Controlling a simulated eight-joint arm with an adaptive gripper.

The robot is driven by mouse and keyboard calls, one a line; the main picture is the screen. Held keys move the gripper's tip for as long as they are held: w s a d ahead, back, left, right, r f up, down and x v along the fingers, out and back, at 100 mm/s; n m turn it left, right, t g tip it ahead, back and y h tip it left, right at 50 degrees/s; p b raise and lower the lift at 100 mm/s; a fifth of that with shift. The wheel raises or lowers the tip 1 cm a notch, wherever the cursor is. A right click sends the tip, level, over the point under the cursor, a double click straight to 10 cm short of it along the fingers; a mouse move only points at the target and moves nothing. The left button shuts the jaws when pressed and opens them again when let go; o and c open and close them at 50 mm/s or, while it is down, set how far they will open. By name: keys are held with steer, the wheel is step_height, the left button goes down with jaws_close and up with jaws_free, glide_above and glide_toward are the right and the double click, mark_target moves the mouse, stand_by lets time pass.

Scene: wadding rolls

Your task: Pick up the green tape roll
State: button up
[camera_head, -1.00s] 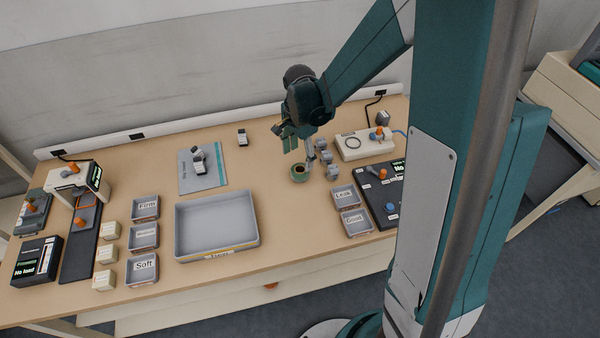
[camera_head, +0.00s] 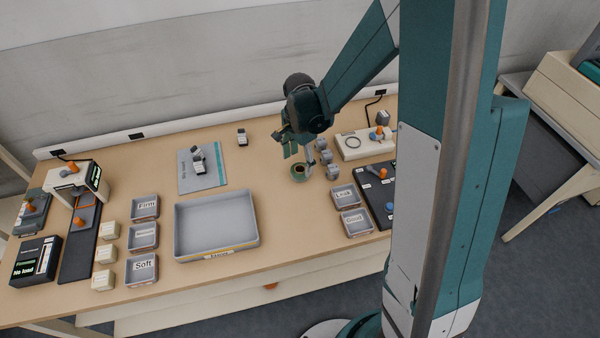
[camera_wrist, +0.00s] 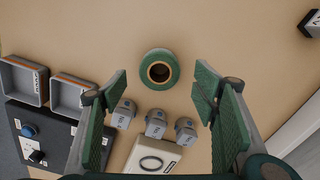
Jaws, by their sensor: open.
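The green tape roll (camera_head: 299,173) lies flat on the tan table, right of the large grey tray. In the wrist view the green tape roll (camera_wrist: 158,69) shows its round top with a brown core and dark hole. My gripper (camera_head: 297,155) hangs just above and behind the roll in the head view. In the wrist view my gripper (camera_wrist: 160,88) has its two green-padded fingers wide apart, with nothing between them. The roll appears beyond the fingertips, roughly centred between them, and apart from both.
Several small grey blocks (camera_wrist: 156,125) stand close to the roll. A cream device with a ring (camera_head: 362,142) stands behind right. Two labelled bins (camera_head: 345,197) are right of the roll. The large grey tray (camera_head: 180,235) is left. Table between tray and roll is clear.

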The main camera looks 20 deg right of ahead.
mark_target(299, 169)
steer(key=shift+f+b, duration=0.5)
steer(key=shift+f, duration=2.1)
steer(key=c, duration=1)
